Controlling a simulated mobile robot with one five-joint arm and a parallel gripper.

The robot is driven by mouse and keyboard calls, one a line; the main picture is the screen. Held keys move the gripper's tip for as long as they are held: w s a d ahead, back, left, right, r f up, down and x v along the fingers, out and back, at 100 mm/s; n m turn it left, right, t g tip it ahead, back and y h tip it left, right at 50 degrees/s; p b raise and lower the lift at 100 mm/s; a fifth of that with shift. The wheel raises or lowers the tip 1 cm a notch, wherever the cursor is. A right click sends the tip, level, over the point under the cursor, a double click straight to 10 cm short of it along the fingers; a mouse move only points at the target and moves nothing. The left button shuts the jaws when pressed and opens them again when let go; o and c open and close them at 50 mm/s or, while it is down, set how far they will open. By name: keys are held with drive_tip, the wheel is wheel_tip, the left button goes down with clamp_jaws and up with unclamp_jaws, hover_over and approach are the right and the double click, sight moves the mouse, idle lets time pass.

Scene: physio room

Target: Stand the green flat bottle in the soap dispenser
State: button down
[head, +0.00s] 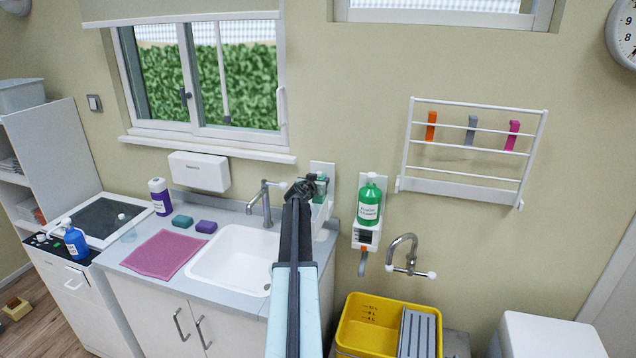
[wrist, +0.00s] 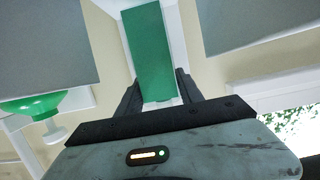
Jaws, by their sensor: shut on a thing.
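The green flat bottle (wrist: 152,50) stands out as a plain green block between the two dark fingers of my gripper (wrist: 158,85) in the wrist view. My gripper (head: 312,186) is shut on it. In the head view the bottle is mostly hidden behind my gripper, with a bit of green (head: 323,187) showing. The soap dispenser (head: 322,168) is a white holder on the wall right of the sink tap, partly covered by my arm. White walls of the dispenser (wrist: 115,8) frame the bottle in the wrist view. I cannot tell whether the bottle rests on its base.
A second wall dispenser (head: 366,237) to the right holds a round green bottle (head: 369,203). The sink (head: 230,262) and tap (head: 264,205) are left of my arm. A wall tap (head: 405,255) and a yellow bucket (head: 365,322) are at the lower right.

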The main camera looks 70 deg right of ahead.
drive_tip(key=shift+f+b, duration=0.5)
drive_tip(key=shift+f, duration=0.1)
idle(0.3)
drive_tip(key=c, duration=1.2)
unclamp_jaws()
drive_tip(key=o, duration=0.5)
